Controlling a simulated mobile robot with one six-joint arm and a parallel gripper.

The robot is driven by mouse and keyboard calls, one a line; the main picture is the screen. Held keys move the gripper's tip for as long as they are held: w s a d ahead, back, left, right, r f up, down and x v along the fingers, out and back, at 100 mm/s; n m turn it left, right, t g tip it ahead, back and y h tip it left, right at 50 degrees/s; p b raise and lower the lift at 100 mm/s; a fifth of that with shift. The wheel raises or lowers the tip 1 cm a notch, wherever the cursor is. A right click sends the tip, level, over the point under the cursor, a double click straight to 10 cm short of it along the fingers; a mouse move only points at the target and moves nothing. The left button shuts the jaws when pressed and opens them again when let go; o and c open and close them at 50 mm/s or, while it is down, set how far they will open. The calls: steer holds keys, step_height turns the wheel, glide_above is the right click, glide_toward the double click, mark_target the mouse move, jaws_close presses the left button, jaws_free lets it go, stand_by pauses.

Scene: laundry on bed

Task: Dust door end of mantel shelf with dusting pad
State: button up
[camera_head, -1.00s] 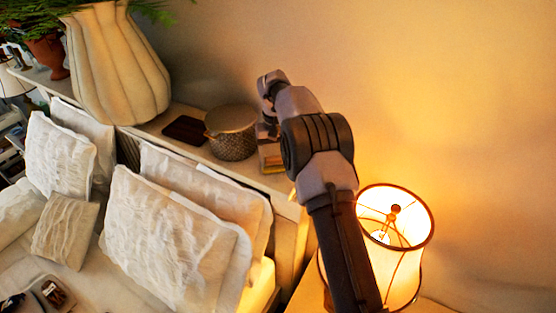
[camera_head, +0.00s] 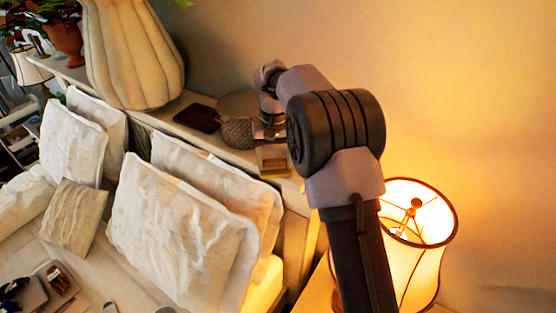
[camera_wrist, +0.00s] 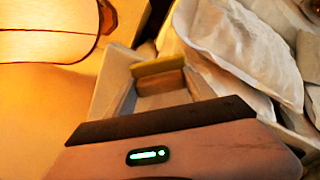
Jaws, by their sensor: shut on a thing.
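A yellow and brown block, which looks like the dusting pad (camera_head: 274,164), is held between my gripper's fingers (camera_head: 271,143) at the near end of the pale mantel shelf (camera_head: 158,116). In the wrist view, the pad (camera_wrist: 160,82) shows a yellow strip along a brown body, with a pale finger at either side. My gripper is shut on it. The pad is low over the shelf end; I cannot tell whether it touches. My wrist hides part of the shelf behind it. No door is in view.
A lit lamp (camera_head: 420,235) stands beside my arm at right. Pillows (camera_head: 182,222) lie below the shelf.

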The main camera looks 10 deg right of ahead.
steer(key=shift+w+a+r+p, duration=0.2)
steer(key=shift+w+a+p, duration=0.35)
steer(key=shift+p, duration=0.25)
steer(key=shift+w, duration=0.35)
steer(key=d+p, duration=0.1)
steer(key=w+d+p, duration=0.1)
steer(key=p, duration=0.1)
steer(key=shift+w+d+p, duration=0.1)
steer(key=shift+w+p, duration=0.2)
steer(key=shift+w+d+f, duration=0.25)
steer(key=shift+w+d, duration=0.05)
steer(key=shift+w, duration=0.05)
steer(key=p, duration=0.2)
steer(key=shift+w+d+r+p, duration=0.2)
steer(key=shift+d+r+p, duration=0.1)
steer(key=shift+w+d+f+p, duration=0.1)
steer(key=shift+w+d+p, duration=0.65)
steer(key=shift+p, duration=0.3)
steer(key=shift+w+d+f+p, duration=0.2)
steer(key=shift+w+d+p, duration=0.05)
steer(key=shift+w+p, duration=0.1)
step_height(320, 180, up, 6)
steer(key=shift+p, duration=0.35)
